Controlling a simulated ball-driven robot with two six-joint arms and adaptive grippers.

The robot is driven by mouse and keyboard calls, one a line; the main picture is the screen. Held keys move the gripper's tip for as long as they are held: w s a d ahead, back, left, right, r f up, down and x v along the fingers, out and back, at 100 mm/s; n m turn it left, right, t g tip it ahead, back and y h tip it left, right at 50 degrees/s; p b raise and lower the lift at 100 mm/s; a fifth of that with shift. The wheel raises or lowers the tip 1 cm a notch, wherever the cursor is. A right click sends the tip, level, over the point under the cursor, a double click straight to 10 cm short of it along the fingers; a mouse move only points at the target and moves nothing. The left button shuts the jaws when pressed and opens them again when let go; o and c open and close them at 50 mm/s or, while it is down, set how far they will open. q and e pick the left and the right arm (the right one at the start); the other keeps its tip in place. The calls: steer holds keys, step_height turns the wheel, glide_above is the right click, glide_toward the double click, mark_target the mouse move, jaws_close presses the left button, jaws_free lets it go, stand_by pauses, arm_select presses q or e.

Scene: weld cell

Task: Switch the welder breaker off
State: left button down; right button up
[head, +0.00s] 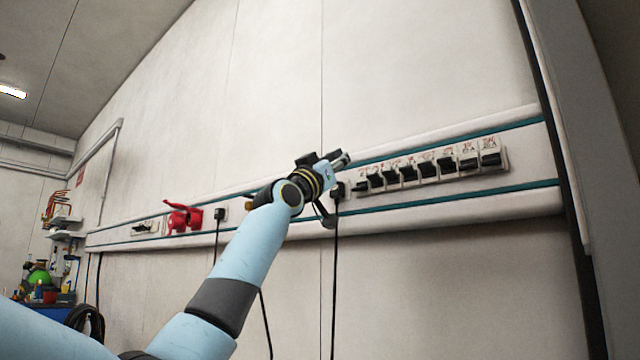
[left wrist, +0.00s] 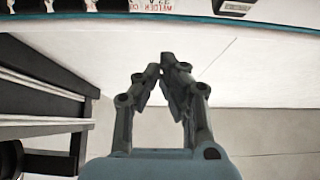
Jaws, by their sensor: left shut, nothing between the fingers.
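A row of breakers with black levers sits in a white panel (head: 432,176) on the wall rail in the head view. Small red labels are above the levers, too small to read there. In the left wrist view a red WELDER label (left wrist: 148,5) shows at the top edge beside black levers (left wrist: 112,5), which are cut off by the frame. I cannot tell which lever is the welder's in the head view. My left gripper (head: 342,160) is shut and empty near the panel's left end. In the left wrist view its fingertips (left wrist: 161,72) appear apart from the label and levers. My right gripper is not in view.
The rail (head: 520,203) runs along the wall with teal edges. Black plugs with hanging cables (head: 335,270) and red sockets (head: 184,217) are on it to the left. A dark post (head: 570,150) stands at the right. A dark slatted frame (left wrist: 45,85) is at left in the left wrist view.

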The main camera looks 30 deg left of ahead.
arm_select(q)
steer(key=s+f+b, duration=0.1)
steer(key=s+f, duration=0.3)
steer(key=f, duration=0.4)
steer(key=shift+s+a+f, duration=0.25)
steer(key=shift+s+a, duration=0.05)
steer(key=shift+s, duration=0.1)
steer(key=shift+y, duration=0.3)
